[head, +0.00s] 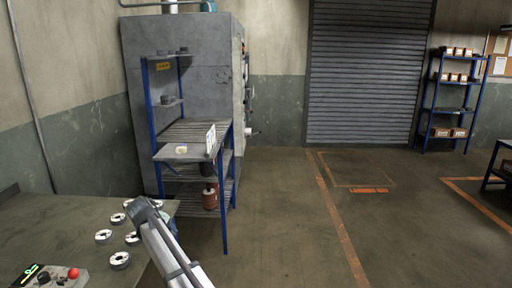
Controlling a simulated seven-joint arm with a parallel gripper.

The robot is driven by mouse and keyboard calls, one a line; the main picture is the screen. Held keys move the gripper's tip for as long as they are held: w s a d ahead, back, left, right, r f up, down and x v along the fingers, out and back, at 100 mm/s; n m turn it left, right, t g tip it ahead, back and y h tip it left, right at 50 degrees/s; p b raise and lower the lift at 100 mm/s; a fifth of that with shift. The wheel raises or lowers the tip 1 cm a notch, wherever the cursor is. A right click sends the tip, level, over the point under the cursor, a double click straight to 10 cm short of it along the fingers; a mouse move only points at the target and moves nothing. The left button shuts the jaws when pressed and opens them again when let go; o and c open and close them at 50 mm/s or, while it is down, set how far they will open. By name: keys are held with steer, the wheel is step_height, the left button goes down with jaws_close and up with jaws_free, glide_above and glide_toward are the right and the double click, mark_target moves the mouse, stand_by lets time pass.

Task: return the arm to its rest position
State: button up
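My arm rises from the bottom edge of the head view and leans left, over the right edge of the grey workbench (58,220). Its far end, which I take for my gripper (143,209), is a small dark grey part above the bench's right side. The fingers cannot be made out, and nothing held can be seen. Several flap discs, pale rings with dark centres, lie on the bench around and left of the arm's end. One disc (103,236) lies left of it and another (119,260) lies nearer the front. The arm hides part of the bench edge.
Beyond the bench stands a blue-framed rack (228,200) with a slatted top, against a large grey cabinet (210,60). Open floor (290,230) lies to the right.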

steer(key=s+d+f+m+g+h, duration=0.1)
steer(key=s+d+f+m+g, duration=0.15)
steer(key=d+f, duration=1.45)
steer(key=s+d+f+m+g, duration=0.2)
steer(key=s+d+f, duration=0.3)
steer(key=d+f, duration=0.35)
steer(key=s+d+f+m+g, duration=0.1)
steer(key=s+d+f, duration=0.5)
steer(key=d+f, duration=0.25)
steer(key=s+d+f+m+g+y, duration=0.1)
steer(key=s+d+f, duration=0.3)
steer(key=s, duration=0.8)
steer(key=s+d+f+m+g, duration=0.3)
steer(key=s+d, duration=0.4)
steer(key=s, duration=0.5)
steer(key=s+d+f+m+g+y, duration=0.1)
steer(key=s+d+f+m, duration=0.3)
steer(key=s, duration=0.9)
step_height(320, 180, down, 2)
steer(key=d+g, duration=0.1)
steer(key=d, duration=0.1)
steer(key=shift+d+f+g+y, duration=0.15)
steer(key=shift+d+g+y, duration=0.15)
steer(key=shift+d+g, duration=0.05)
